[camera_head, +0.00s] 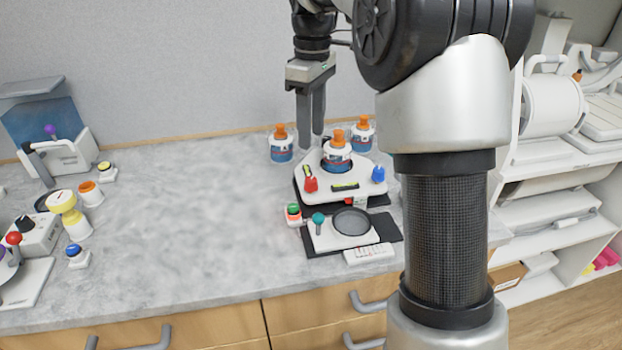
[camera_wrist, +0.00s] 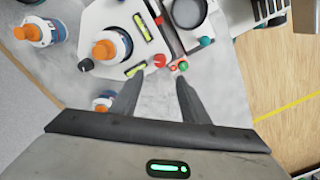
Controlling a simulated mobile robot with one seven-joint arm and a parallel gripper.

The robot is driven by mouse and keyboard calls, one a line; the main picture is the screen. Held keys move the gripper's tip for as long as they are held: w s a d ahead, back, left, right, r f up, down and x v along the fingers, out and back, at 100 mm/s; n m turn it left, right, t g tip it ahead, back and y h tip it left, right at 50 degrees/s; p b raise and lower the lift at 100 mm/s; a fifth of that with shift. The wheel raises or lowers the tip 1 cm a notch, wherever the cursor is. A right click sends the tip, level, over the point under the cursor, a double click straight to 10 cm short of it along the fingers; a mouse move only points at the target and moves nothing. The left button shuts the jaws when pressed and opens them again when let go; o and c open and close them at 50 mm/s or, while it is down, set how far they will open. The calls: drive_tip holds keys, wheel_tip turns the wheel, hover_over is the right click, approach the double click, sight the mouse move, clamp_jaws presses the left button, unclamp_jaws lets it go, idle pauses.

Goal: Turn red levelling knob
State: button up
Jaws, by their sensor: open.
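The red levelling knob (camera_head: 311,185) sits at the front left corner of a white levelling platform (camera_head: 355,189). In the wrist view the red knob (camera_wrist: 159,61) shows just beyond the gap between my fingertips, with nothing touching it. My gripper (camera_head: 311,146) points down, above and behind the knob in the head view. In the wrist view my gripper (camera_wrist: 157,84) has its two dark fingers apart and nothing between them. The platform also carries a blue knob (camera_head: 378,174) at the right, a dark knob (camera_wrist: 85,65) and bubble levels.
An orange-capped bottle (camera_head: 337,156) stands on the platform, with others behind it. A green-topped button (camera_head: 293,210) is close to the red knob. A device with a round plate (camera_head: 352,222) sits in front. The counter to the left (camera_head: 190,220) is mostly clear.

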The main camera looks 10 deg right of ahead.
sight(311, 179)
wheel_tip(311, 179, down, 12)
drive_tip(key=shift+s+f+b, duration=0.1)
drive_tip(key=shift+b, duration=1.15)
clamp_jaws()
drive_tip(key=shift+r+m+p, duration=0.2)
drive_tip(key=shift+m+p, duration=0.1)
drive_tip(key=shift+p, duration=0.45)
drive_tip(key=shift+f, duration=0.2)
unclamp_jaws()
